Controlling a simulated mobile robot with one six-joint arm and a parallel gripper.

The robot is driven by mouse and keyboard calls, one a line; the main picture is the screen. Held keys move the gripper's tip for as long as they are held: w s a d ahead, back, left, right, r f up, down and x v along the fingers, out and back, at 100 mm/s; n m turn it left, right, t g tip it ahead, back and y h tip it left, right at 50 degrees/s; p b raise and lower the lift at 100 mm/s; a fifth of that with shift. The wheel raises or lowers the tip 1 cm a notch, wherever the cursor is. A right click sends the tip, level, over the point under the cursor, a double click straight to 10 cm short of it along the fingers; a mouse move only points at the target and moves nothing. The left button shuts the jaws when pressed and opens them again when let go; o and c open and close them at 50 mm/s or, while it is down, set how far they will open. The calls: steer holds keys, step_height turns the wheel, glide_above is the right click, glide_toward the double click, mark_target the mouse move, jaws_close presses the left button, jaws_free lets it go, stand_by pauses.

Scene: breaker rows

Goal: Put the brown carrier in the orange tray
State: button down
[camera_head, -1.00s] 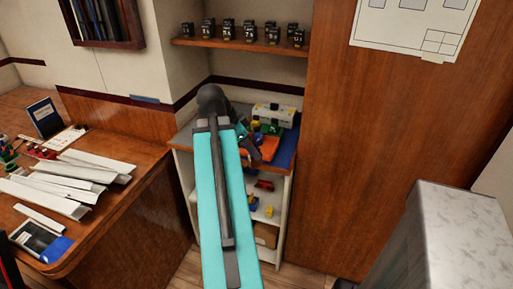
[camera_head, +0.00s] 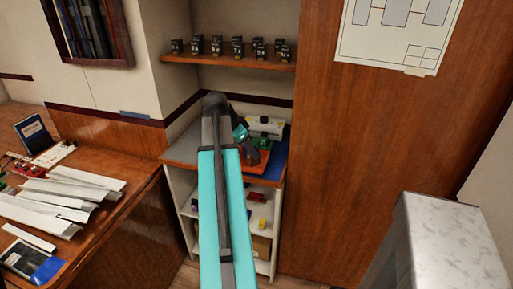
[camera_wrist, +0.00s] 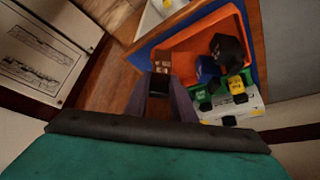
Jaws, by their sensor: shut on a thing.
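My gripper (camera_wrist: 161,82) is shut on the brown carrier (camera_wrist: 162,62), a small brown piece with pale marks and a dark part between the fingers. In the wrist view the carrier overlaps the left part of the orange tray (camera_wrist: 192,37); its height above the tray floor cannot be told. The tray also shows in the head view (camera_head: 258,164), on top of the white shelf unit, partly behind my arm. A black piece (camera_wrist: 228,48) and a blue piece (camera_wrist: 207,70) show at the tray's right part. In the head view the carrier is hidden.
Green blocks (camera_wrist: 221,90), a yellow-topped block (camera_wrist: 237,84) and a white device (camera_wrist: 238,112) are beside the tray. A blue mat (camera_head: 273,167) lies under it. A wall shelf with several small black blocks (camera_head: 238,46) is above. A cluttered desk (camera_head: 95,160) stands left.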

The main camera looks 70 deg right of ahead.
steer(key=d+p, duration=0.1)
steer(key=d, duration=0.5)
steer(key=shift+w+f, duration=0.15)
steer(key=shift+f, duration=0.15)
steer(key=shift+f, duration=0.1)
steer(key=shift+f+p, duration=0.75)
steer(key=shift+f, duration=0.85)
steer(key=shift+f, duration=0.2)
steer(key=c, duration=1.8)
jaws_free()
steer(key=shift+o, duration=0.2)
steer(key=shift+r, duration=0.2)
steer(key=b+v, duration=0.2)
steer(key=v, duration=1)
